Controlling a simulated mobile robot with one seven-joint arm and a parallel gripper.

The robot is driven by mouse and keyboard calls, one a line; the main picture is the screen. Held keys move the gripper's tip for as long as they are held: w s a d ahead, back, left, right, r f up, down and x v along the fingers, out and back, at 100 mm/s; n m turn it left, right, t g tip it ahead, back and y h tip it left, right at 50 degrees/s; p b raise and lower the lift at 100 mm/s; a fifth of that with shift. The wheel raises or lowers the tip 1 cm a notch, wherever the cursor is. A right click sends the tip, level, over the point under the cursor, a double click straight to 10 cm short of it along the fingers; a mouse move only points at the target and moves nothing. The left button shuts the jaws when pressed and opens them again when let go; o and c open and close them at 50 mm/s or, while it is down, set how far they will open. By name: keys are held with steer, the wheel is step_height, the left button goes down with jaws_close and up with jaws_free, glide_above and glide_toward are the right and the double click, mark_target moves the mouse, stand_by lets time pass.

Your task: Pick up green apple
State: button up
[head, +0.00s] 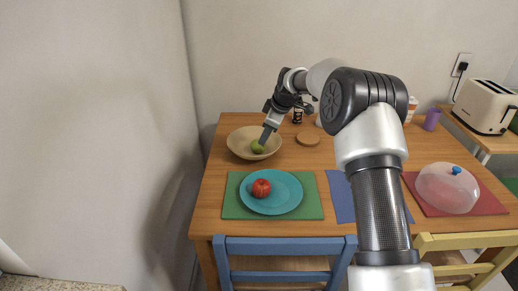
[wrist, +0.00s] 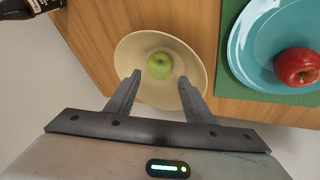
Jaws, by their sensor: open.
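The green apple (wrist: 159,66) lies inside a beige bowl (wrist: 196,62) in the wrist view. In the head view the apple (head: 257,146) shows in the bowl (head: 238,143) at the back left of the table, partly hidden by my gripper (head: 267,134). My gripper is open and empty in the wrist view (wrist: 158,88), its two fingers apart. The fingers reach over the bowl's near rim, and the apple appears beyond the tips, roughly centred between them. I cannot tell the exact height of the tips above the apple.
A red apple (head: 261,188) sits on a turquoise plate (head: 288,191) on a green mat (head: 312,203) in front of the bowl. A dark bottle (wrist: 28,8) shows at the wrist view's upper left. A brown coaster (head: 308,138) lies right of the bowl. A wall stands close left.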

mark_target(258, 146)
steer(key=b+x, duration=0.1)
steer(key=x, duration=0.8)
steer(key=shift+b, duration=0.35)
steer(key=shift+c, duration=0.5)
steer(key=c, duration=0.6)
